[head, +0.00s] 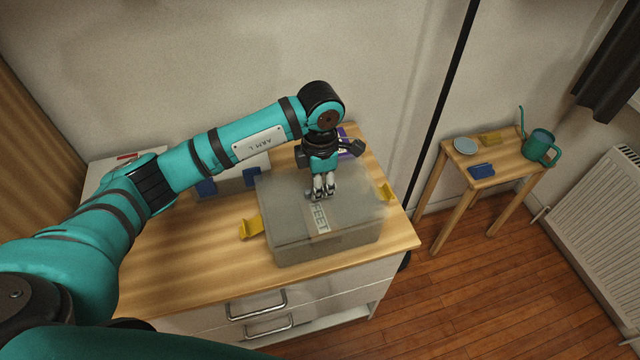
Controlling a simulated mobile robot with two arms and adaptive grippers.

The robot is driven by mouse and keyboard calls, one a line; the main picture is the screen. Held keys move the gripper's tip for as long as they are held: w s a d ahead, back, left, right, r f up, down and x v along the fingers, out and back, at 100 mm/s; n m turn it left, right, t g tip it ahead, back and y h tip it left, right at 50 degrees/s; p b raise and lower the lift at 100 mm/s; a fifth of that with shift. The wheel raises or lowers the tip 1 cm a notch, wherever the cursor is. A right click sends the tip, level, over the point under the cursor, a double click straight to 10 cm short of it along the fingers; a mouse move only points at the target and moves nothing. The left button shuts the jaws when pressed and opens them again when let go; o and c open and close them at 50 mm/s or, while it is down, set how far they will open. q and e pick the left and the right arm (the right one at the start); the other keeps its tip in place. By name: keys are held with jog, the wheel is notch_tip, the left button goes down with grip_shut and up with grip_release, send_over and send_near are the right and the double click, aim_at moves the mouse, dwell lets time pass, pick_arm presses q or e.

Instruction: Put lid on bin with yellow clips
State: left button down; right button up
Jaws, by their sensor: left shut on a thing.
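The grey bin (330,246) with yellow clips stands on the wooden top of a drawer unit. One yellow clip (250,228) sticks out at its left side and another (386,191) at its right; both look swung outward. A grey, see-through lid (285,205) with a pale lettered strip covers the bin's top. I cannot tell whether it rests fully on the rim or is slightly above it. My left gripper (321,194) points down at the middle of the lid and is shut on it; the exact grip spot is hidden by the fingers. My right gripper is not in view.
Behind, a bin with blue clips (206,188) stands partly hidden by my left arm. A purple item (349,143) shows behind the gripper, and a pale container with red (112,164) is at far left. A side table (497,184) at right holds a green watering can (538,146).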

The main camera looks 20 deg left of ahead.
pick_arm(q)
jog(key=shift+f, duration=0.2)
jog(key=shift+f+b, duration=0.3)
jog(key=shift+b, duration=0.15)
jog(key=shift+f+b, duration=0.4)
jog(key=shift+f, duration=0.05)
jog(key=c, duration=1.2)
grip_release()
jog(key=shift+r, duration=0.1)
notch_tip(320, 180, up, 12)
jog(key=shift+f, duration=0.1)
